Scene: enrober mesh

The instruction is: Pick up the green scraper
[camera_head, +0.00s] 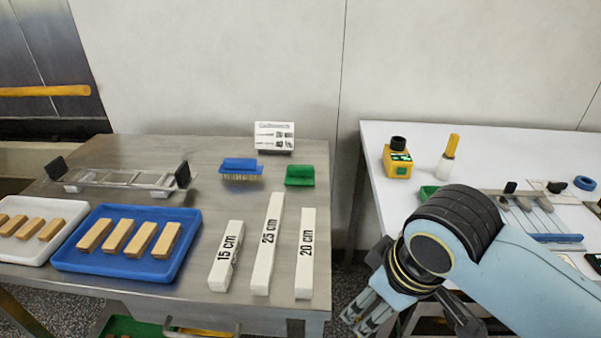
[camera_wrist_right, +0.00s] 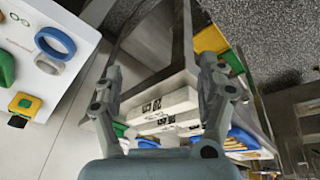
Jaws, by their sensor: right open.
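The green scraper (camera_head: 300,176) lies on the steel table (camera_head: 200,155) near its back right, just right of a blue brush (camera_head: 241,168). In the right wrist view a small green patch (camera_wrist_right: 119,129) beside the white blocks may be the scraper, mostly hidden by my finger. My right gripper (camera_head: 362,312) is open and empty, pointing down in front of the gap between the tables. It is well apart from the scraper, nearer and to its right. Its two spread fingers (camera_wrist_right: 162,75) also show in the right wrist view. My left gripper is not in view.
White blocks marked 15 cm (camera_head: 226,258), 25 cm (camera_head: 267,246) and 20 cm (camera_head: 305,255) lie in front of the scraper. A blue tray (camera_head: 115,268) holds wooden bars. A small sign (camera_head: 274,136) stands behind. A white table (camera_head: 480,145) is at right.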

